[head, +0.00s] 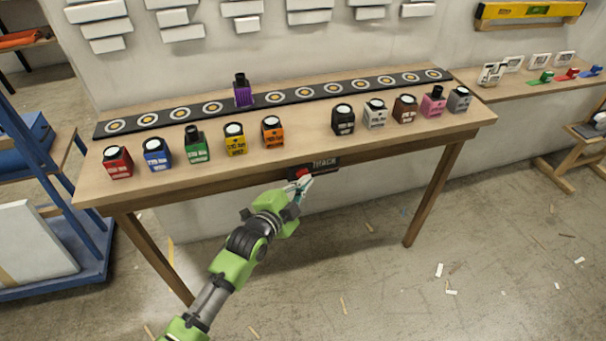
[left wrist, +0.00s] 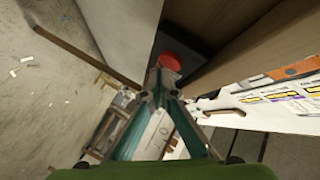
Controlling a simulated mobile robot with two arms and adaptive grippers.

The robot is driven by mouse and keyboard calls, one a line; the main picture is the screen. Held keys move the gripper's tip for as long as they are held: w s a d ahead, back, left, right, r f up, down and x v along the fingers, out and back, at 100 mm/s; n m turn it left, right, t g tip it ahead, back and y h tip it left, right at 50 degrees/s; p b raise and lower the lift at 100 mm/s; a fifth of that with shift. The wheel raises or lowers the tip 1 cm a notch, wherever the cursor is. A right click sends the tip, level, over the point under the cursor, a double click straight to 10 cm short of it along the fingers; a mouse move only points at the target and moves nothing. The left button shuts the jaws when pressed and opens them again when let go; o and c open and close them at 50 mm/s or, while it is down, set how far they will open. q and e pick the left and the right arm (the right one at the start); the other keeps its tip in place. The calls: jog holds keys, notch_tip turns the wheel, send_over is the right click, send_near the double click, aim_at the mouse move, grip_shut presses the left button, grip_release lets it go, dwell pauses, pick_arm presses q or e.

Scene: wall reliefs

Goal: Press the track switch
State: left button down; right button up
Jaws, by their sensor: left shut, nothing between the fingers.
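The track switch is a red button (head: 302,172) on a dark box labelled "TRACK" (head: 325,163) under the table's front edge. The button also shows in the left wrist view (left wrist: 169,62), just beyond my fingertips. My left gripper (head: 305,182) is shut and empty, its tips at or very near the button; I cannot tell whether they touch it. The gripper also shows in the left wrist view (left wrist: 160,88). My right gripper is in neither view.
The wooden table (head: 300,150) carries a dark strip with ringed spots (head: 180,114), a purple bottle (head: 243,92) on it, and several coloured bottles in front. A blue rack (head: 60,200) stands at left. The floor before the table is mostly clear, with small scraps.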

pick_arm(q)
jog(key=shift+w, duration=0.1)
dwell(0.3)
jog(key=shift+w+a, duration=0.15)
jog(key=shift+w, duration=0.2)
jog(key=shift+s+p, duration=0.35)
jog(key=shift+s, duration=0.1)
jog(key=s+d+p, duration=0.2)
jog(key=s+p, duration=0.1)
jog(key=s, duration=0.2)
jog(key=shift+s+p, duration=0.35)
jog(key=shift+p, duration=0.05)
dwell(0.6)
